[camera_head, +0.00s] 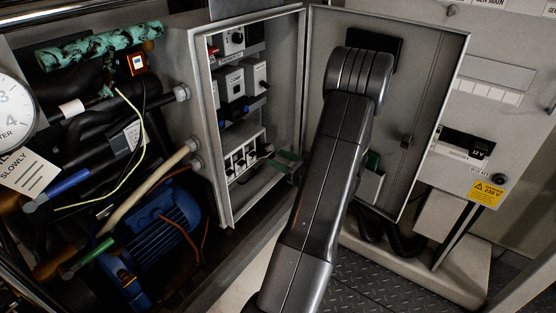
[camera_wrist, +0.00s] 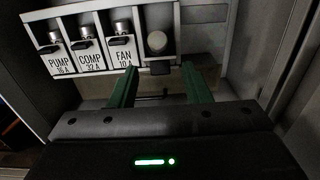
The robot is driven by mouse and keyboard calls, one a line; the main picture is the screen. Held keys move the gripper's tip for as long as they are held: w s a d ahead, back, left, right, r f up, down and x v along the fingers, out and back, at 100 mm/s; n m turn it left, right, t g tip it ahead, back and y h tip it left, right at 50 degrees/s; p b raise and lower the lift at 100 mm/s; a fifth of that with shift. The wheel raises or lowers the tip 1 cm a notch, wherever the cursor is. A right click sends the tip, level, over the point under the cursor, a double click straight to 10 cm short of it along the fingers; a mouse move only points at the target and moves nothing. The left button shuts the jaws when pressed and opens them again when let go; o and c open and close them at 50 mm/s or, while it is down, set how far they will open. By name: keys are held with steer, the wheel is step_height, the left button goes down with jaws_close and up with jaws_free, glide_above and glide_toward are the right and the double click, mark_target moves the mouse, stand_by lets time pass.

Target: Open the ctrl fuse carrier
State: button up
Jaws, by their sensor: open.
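The fuse block (camera_wrist: 100,12) fills the upper left of the wrist view. Its PUMP (camera_wrist: 57,55), COMP (camera_wrist: 90,52) and FAN (camera_wrist: 122,45) carriers stand in a row, each with a dark lever. The fourth carrier, at the right end (camera_wrist: 157,43), shows a round pale end with a dark tab below; its label cannot be seen. It looks tipped outward, unlike the others. My gripper (camera_wrist: 159,70) is open, its green fingers apart on either side of the dark tab, with nothing held. The head view shows my gripper (camera_head: 286,160) by the right end of the fuse row (camera_head: 244,158).
The cabinet (camera_head: 223,195) stands open, its door (camera_head: 430,110) swung right behind my arm. Breakers and a dial (camera_head: 236,37) sit above the fuses. The cabinet wall is close on the wrist view's right. Pipes and a blue motor (camera_head: 160,235) are at left.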

steer(key=shift+w+a, duration=0.45)
steer(key=shift+a, duration=0.15)
steer(key=c, duration=0.7)
steer(key=shift+a+r+h+p, duration=0.1)
steer(key=shift+r+h+p, duration=0.3)
steer(key=shift+p, duration=0.5)
steer(key=shift+w+r+g+p, duration=0.1)
steer(key=shift+g+p, duration=0.3)
steer(key=shift+p, duration=0.05)
